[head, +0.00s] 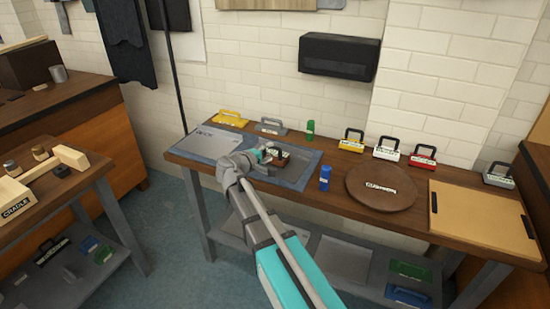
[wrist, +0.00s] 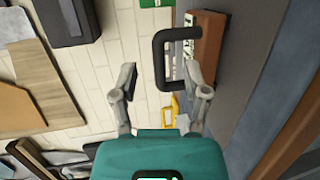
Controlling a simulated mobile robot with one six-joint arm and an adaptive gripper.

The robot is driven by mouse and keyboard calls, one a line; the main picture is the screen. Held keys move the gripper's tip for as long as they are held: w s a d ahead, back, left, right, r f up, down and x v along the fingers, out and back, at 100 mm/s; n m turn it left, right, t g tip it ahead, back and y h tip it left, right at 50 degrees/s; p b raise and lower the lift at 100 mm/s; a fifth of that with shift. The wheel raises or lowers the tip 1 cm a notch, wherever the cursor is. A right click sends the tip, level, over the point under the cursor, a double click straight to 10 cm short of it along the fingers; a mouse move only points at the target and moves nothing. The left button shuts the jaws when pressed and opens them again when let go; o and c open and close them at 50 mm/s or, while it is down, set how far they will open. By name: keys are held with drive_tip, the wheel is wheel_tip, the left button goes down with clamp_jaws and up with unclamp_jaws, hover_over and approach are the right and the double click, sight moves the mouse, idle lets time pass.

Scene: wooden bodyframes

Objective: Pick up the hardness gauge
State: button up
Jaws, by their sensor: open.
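A brown block with a black loop handle and a white label (head: 282,160) stands on the grey mat of the bench. Its label is too small to read, so I cannot tell whether it is the hardness gauge. My gripper (head: 262,154) is at its left side, partly covering it. In the wrist view my gripper (wrist: 163,80) is open and empty. There the brown block (wrist: 208,45) is at the upper right. Its black handle (wrist: 158,62) shows between the fingertips, close to the right finger; I cannot tell whether they touch.
Similar handled blocks stand along the bench: yellow (head: 351,144), white (head: 387,152), red (head: 422,160) and grey (head: 498,179). A blue container (head: 325,178), a green one (head: 310,129) and a round brown board (head: 382,197) are nearby. A black wall box (head: 339,56) hangs above.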

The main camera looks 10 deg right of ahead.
sight(275, 147)
drive_tip(key=shift+b+x, duration=0.35)
drive_tip(key=shift+x, duration=1.9)
drive_tip(key=shift+w+a+r, duration=0.1)
drive_tip(key=shift+w, duration=0.05)
clamp_jaws()
